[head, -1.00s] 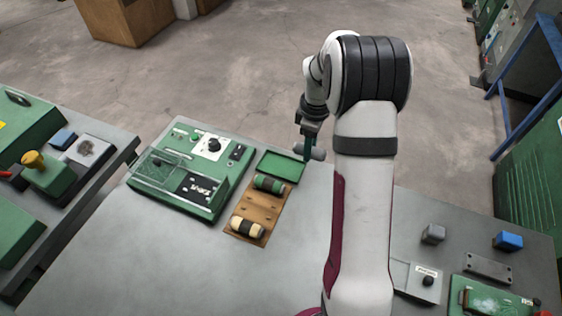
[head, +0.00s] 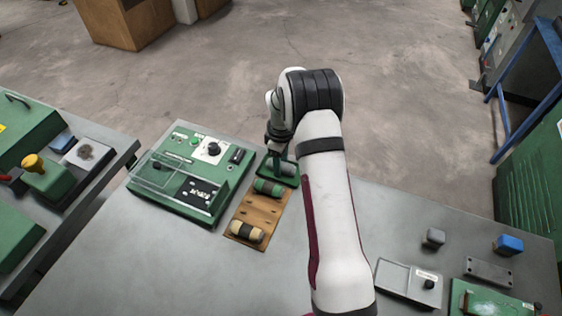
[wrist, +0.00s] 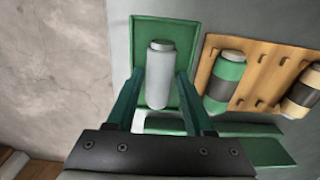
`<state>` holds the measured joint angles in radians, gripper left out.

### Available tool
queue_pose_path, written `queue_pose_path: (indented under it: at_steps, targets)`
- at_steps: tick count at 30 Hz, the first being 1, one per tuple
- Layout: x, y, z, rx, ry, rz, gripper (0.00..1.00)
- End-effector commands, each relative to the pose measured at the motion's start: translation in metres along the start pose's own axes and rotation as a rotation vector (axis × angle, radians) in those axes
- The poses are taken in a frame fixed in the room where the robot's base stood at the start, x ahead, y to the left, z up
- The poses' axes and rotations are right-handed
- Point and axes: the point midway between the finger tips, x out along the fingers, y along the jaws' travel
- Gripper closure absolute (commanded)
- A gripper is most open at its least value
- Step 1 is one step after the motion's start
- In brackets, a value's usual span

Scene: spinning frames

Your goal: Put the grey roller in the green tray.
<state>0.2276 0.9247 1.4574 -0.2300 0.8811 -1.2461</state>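The grey roller (wrist: 160,78) lies lengthwise between the fingers of my gripper (wrist: 160,74) in the wrist view. The fingertips lie close along both its sides and look shut on it. In the head view the roller (head: 288,169) is at the green tray (head: 292,182), low in or just over it. The wrist view shows the tray's green rim (wrist: 165,22) around the roller. Whether the roller rests on the tray floor is hard to tell. In the head view my gripper (head: 277,168) points down at the tray, partly hidden by my wrist.
A wooden rack (head: 262,212) in front of the tray holds a green-and-black roller (head: 268,187) and a cream-and-black roller (head: 246,231). A green machine with a clear cover (head: 190,170) stands left. The table's front middle is clear.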

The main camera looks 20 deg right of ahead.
Motion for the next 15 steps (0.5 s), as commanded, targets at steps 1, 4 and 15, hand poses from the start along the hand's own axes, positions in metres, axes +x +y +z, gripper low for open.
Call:
queue_pose_path:
  at_steps: [1, 4, 15]
  targets:
    - [0.0, 0.0, 0.0, 0.0, 0.0, 0.0, 0.46]
    - [0.0, 0.0, 0.0, 0.0, 0.0, 0.0, 0.46]
    - [-0.055, 0.001, -0.001, 0.0, 0.003, 0.004, 0.46]
